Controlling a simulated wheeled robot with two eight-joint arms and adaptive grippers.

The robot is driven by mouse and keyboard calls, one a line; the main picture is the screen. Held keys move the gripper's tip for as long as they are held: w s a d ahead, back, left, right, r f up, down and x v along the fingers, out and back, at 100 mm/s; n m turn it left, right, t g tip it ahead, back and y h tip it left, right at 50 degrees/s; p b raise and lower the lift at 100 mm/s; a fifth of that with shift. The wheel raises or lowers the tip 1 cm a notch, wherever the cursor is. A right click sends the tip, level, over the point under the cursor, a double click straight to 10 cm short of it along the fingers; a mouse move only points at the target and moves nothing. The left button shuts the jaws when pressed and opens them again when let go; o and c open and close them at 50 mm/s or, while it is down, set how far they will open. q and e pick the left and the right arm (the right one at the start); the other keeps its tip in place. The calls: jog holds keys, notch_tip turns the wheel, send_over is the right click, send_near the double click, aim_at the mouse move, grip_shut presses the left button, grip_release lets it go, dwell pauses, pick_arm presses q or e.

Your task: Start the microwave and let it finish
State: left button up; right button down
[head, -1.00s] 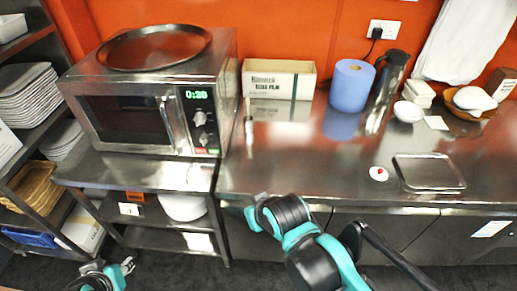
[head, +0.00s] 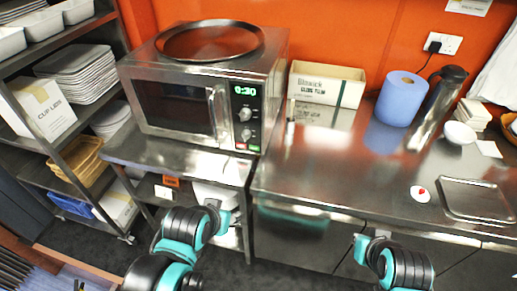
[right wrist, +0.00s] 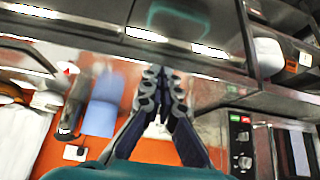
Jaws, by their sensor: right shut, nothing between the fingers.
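The silver microwave (head: 175,105) stands on a steel bench with its door shut. Its green display (head: 245,90) appears to read 0:30. Below two knobs are a red button (head: 240,146) and a green button (head: 254,148). The control panel also shows, upside down, in the right wrist view (right wrist: 241,150). My right gripper (right wrist: 163,80) is shut and empty, apart from the microwave, with the panel off to its right in that view. My left arm's end (head: 218,207) is low in front of the microwave's bench; its fingers cannot be made out.
A round tray (head: 210,40) lies on the microwave. A steel counter (head: 330,170) on the right holds a cardboard box (head: 327,84), a blue roll (head: 401,98), a dark flask (head: 445,90) and a small tray (head: 475,200). A shelf rack with plates (head: 75,72) stands left.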

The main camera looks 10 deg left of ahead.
aim_at(254, 148)
jog(key=w+a+n+t+y+b, duration=0.2)
jog(key=w+a+n+y, duration=0.15)
jog(key=w+a, duration=1.3)
jog(key=w+a+f+y, duration=0.1)
jog(key=a+f+y, duration=0.1)
jog(key=a, duration=0.7)
jog(key=w+a+f+n+y+b, duration=0.1)
jog(key=a+f, duration=0.3)
jog(key=a, duration=0.5)
jog(key=shift+w+a+f+t+y, duration=0.3)
jog(key=shift+w+f+t+y, duration=0.1)
jog(key=shift+w, duration=0.2)
jog(key=shift+w, duration=0.1)
jog(key=w, duration=0.8)
jog(key=shift+w+d, duration=0.2)
jog(key=shift+w, duration=0.15)
jog(key=shift+w, duration=0.4)
